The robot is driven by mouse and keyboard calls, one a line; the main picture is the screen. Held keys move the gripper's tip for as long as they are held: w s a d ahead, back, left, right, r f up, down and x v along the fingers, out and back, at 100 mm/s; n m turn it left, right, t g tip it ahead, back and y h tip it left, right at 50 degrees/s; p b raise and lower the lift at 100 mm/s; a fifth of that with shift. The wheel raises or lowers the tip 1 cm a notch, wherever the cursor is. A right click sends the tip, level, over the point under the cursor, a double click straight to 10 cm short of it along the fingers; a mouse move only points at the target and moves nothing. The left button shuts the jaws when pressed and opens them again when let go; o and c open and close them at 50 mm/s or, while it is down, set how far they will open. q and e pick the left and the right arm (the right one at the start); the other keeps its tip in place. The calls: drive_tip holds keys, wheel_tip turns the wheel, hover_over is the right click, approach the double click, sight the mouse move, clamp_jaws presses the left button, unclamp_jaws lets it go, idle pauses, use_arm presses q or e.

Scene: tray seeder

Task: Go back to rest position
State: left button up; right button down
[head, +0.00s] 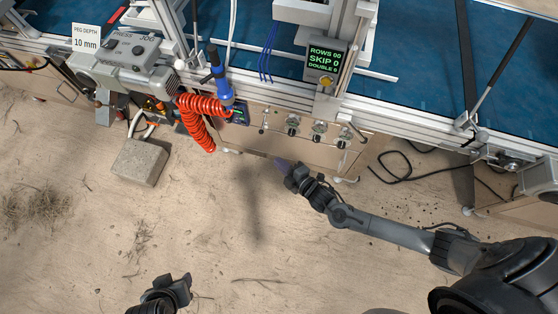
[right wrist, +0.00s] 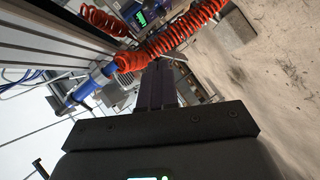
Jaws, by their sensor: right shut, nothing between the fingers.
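My right gripper (head: 280,163) is at the middle of the head view, in front of the seeder's lower front panel (head: 318,150), its arm coming in from the right. In the right wrist view its fingers (right wrist: 165,85) are together with nothing between them. They point toward the red coiled hose (right wrist: 170,40) and the blue tool, and I cannot tell how far away these are. My left gripper (head: 175,285) shows in part at the bottom of the head view, over bare ground. Whether its jaws are open is not clear.
The tray seeder's rail (head: 290,97) runs along the top. The blue tool (head: 221,80) hangs there with the red coiled hose (head: 197,125). A concrete block (head: 140,162) and a black cable (head: 405,175) lie on open sandy ground.

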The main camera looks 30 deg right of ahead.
drive_tip(key=shift+s, duration=0.1)
drive_tip(key=s+a+r+m+g+h+p, duration=0.25)
drive_tip(key=s+r+m+p, duration=0.5)
drive_tip(key=r, duration=0.45)
drive_tip(key=s+d+r+m+g, duration=0.3)
drive_tip(key=s+r+g, duration=0.1)
drive_tip(key=s, duration=0.2)
drive_tip(key=s+d+r+m+g, duration=0.3)
drive_tip(key=s+r+m+g, duration=0.1)
drive_tip(key=s+g, duration=0.15)
wheel_tip(320, 180, up, 38)
drive_tip(key=t+p, duration=0.1)
drive_tip(key=p, duration=3.7)
drive_tip(key=shift+s+a+r+h+p, duration=0.25)
drive_tip(key=shift+s+h+p, duration=0.1)
drive_tip(key=shift+h, duration=0.1)
